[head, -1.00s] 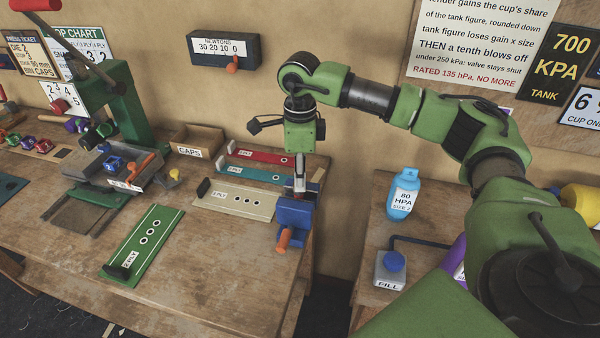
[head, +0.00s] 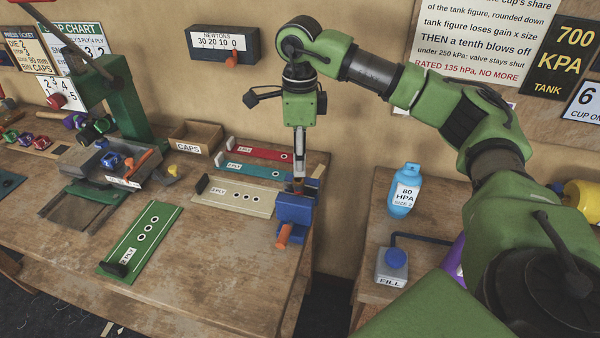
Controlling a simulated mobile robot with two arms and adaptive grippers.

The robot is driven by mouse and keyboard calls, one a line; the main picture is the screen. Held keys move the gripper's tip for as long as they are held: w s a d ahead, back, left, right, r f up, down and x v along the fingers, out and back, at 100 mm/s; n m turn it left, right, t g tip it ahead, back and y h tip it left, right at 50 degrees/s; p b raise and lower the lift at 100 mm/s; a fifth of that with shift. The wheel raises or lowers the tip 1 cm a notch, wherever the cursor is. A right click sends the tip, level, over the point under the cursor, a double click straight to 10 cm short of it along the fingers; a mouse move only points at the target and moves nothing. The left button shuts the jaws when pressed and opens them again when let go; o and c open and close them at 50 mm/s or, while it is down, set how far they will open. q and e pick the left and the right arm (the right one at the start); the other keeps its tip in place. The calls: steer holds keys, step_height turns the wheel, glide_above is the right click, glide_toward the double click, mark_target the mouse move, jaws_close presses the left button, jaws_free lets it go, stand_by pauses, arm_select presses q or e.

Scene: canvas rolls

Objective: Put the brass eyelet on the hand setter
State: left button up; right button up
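My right gripper (head: 299,172) points straight down over the blue block-like fixture with an orange handle (head: 293,208) at the table's right edge. Its fingers look narrow and close together, seen edge-on. A small brownish piece shows just under the fingertips; I cannot tell whether it is held or part of the fixture. I cannot make out a brass eyelet for certain; it is too small or hidden. No label marks the hand setter, so I cannot tell whether the blue fixture is it. My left gripper is not in view.
Green (head: 142,238), tan (head: 232,197), teal (head: 255,173) and red (head: 258,152) ply strips lie left of the fixture. A CAPS box (head: 197,138) stands behind; a grey tray (head: 85,165) and green press (head: 130,105) stand left. The front of the table is clear.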

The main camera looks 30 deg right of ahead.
mark_target(300, 179)
step_height(300, 179, up, 8)
steer(key=shift+f+b, duration=0.25)
steer(key=shift+b, duration=0.2)
